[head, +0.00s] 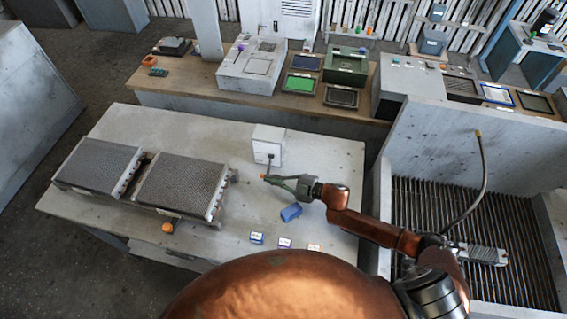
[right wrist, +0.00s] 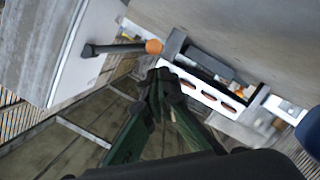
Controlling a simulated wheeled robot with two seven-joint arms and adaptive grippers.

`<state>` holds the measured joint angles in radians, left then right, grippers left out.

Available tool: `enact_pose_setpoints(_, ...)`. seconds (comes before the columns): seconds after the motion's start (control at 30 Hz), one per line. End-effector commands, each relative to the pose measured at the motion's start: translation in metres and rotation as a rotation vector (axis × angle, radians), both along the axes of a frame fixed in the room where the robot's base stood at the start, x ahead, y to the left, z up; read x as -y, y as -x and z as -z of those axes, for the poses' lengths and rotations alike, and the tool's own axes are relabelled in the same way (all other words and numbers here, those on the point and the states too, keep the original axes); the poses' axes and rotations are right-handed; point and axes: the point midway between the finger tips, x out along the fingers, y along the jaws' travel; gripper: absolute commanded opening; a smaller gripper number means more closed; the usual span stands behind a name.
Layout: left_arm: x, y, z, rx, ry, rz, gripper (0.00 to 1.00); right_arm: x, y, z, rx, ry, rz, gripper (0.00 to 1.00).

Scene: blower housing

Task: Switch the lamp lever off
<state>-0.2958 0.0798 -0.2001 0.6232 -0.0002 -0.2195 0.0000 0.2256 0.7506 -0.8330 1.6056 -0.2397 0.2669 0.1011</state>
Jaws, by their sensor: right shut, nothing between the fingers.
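The lamp lever (head: 269,165) is a thin dark rod with an orange tip. It sticks out from the front of a small white box (head: 268,141) on the grey table. In the right wrist view the dark lever (right wrist: 118,48) stands out from the box's pale plate (right wrist: 75,62), its orange tip just beyond my fingertips. My right gripper (head: 269,179), with green fingers, is shut and empty beside the lever's tip. It shows in the right wrist view too (right wrist: 160,78). I cannot tell whether the fingers touch the lever. My left gripper is not in view.
Two mesh-topped metal units (head: 180,186) fill the table's left side. A blue block (head: 291,212) lies below my right gripper, and small labelled cards (head: 257,238) lie at the front edge. A slatted basin (head: 420,200) stands at right. Bare table lies behind the units.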

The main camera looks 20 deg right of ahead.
Motion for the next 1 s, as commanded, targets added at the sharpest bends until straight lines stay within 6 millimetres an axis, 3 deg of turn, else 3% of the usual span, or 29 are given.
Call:
enact_pose_setpoints(0.23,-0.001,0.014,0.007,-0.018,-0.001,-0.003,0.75,-0.006,-0.001,0.007,-0.002,-0.002,-0.011,0.00)
enact_pose_setpoints(0.8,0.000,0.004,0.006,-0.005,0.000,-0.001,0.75,-0.007,-0.001,0.007,-0.003,-0.003,-0.013,0.00)
enact_pose_setpoints(1.0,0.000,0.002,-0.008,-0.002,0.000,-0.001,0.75,-0.013,0.005,-0.004,-0.004,-0.004,-0.014,0.00)
